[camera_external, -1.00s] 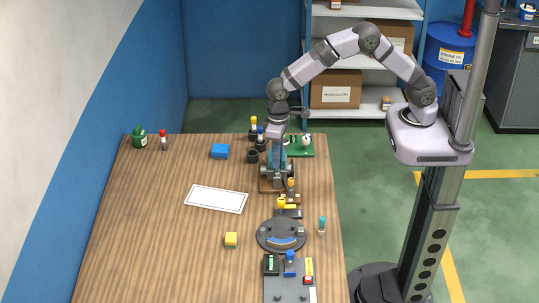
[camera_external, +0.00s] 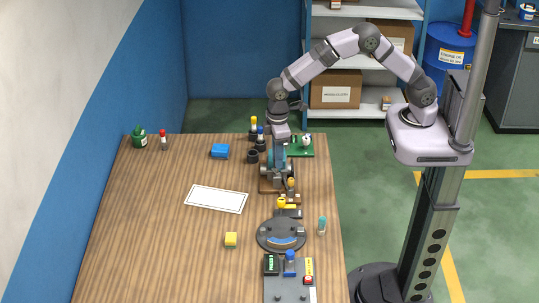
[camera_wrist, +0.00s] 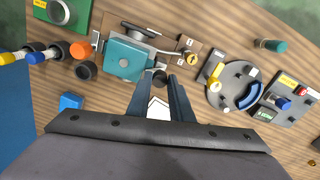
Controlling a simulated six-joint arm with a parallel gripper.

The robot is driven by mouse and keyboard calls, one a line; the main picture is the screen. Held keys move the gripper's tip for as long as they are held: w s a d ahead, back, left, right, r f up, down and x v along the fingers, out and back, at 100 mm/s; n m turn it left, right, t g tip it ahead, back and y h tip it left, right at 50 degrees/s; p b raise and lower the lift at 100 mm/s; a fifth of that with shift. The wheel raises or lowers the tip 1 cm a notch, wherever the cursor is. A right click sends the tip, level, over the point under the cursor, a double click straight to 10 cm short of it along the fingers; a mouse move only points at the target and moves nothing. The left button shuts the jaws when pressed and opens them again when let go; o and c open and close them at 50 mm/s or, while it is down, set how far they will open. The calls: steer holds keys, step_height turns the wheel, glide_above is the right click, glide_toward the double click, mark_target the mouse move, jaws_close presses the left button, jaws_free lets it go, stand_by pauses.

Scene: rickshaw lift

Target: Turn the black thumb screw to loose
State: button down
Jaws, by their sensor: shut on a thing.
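The black thumb screw (camera_wrist: 159,77) is a small dark round knob at the near edge of the teal-topped device (camera_wrist: 126,57) in the wrist view. My gripper (camera_wrist: 161,82) has its two dark fingers on either side of the knob and is shut on it. The fingertips partly hide the knob. In the external view, the teal device (camera_external: 269,164) stands near the table's far right edge, with my gripper (camera_external: 280,178) pointing down at it. The screw is too small to make out there.
Several black cylinders with coloured tops and a blue block (camera_external: 220,151) stand left of the device. A yellow-handled lever, a round grey dial base (camera_external: 262,236) and a grey switch panel (camera_external: 290,288) lie nearer. A white-framed sheet (camera_external: 216,199) lies mid-table. The left table is mostly clear.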

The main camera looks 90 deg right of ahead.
steer(key=n, duration=0.6)
steer(key=shift+r+n, duration=0.1)
steer(key=shift+n, duration=0.2)
steer(key=n, duration=0.5)
steer(key=shift+w, duration=0.1)
steer(key=shift+n, duration=0.4)
steer(key=c, duration=1.6)
jaws_free()
steer(key=shift+r+b, duration=1.3)
steer(key=shift+r, duration=2.35)
